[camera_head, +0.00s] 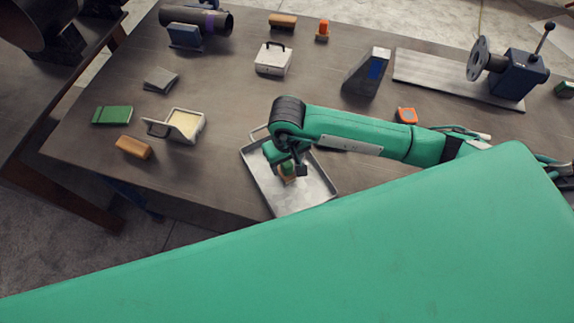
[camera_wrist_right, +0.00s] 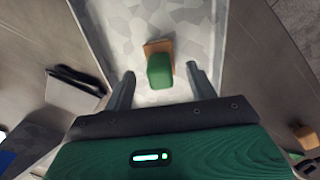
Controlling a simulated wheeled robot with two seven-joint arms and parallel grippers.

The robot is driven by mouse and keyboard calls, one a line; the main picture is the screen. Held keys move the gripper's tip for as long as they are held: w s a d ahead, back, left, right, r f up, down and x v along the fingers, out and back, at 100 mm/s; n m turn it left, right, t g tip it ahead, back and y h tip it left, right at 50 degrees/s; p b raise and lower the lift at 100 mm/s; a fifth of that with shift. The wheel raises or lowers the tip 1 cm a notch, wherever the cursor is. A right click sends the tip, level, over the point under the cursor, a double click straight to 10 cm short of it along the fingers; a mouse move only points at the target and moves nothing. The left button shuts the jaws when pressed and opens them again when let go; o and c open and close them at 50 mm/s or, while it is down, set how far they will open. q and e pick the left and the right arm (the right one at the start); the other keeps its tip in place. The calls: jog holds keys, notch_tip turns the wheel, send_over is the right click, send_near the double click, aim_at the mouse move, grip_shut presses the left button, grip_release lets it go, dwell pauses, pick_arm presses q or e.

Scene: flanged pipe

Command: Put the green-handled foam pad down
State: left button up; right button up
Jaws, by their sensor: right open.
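The green-handled foam pad (camera_head: 288,172) has an orange-brown pad under a green block handle. It lies in the grey metal tray (camera_head: 314,188) near the table's front edge. In the right wrist view the pad (camera_wrist_right: 160,70) shows on the tray's mottled floor (camera_wrist_right: 125,25), just ahead of the fingers. My right gripper (camera_head: 290,167) is over the tray, close to the pad. Its fingers (camera_wrist_right: 160,82) stand apart, one on each side of the handle in that view, with gaps to it. The gripper partly hides the pad in the head view. My left gripper is not in view.
A white case (camera_head: 273,59), a grey wedge (camera_head: 367,73) and an orange tape measure (camera_head: 406,115) lie behind. A large green surface covers the foreground.

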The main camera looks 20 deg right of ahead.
notch_tip(320, 180, up, 8)
jog(key=b, duration=0.3)
jog(key=shift+w+r, duration=0.1)
jog(key=shift+r, duration=0.65)
